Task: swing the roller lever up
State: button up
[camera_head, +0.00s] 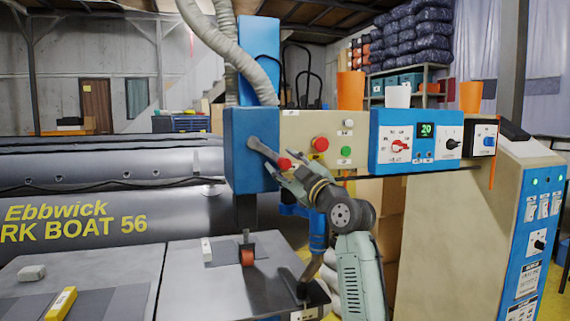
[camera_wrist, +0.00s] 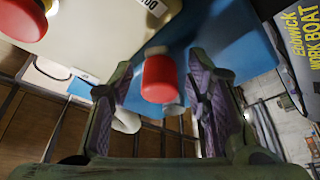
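The roller lever (camera_head: 262,147) is a grey arm on the blue housing's front, slanting down to the right to a red knob (camera_head: 285,163). My gripper (camera_head: 287,174) is at the knob, coming from the lower right. In the wrist view the red knob (camera_wrist: 160,78) sits between the two spread fingers of my gripper (camera_wrist: 160,88), with a gap on each side. The fingers are open and do not appear to touch it. The lever's arm is mostly hidden behind the knob in the wrist view.
A control panel (camera_head: 300,128) with a red button (camera_head: 320,144) and a green button (camera_head: 346,151) is just right of the lever. A blue control box (camera_head: 376,158) is farther right. A dark boat tube (camera_head: 110,200) lies left.

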grip_shut()
dwell(0.3)
dwell(0.4)
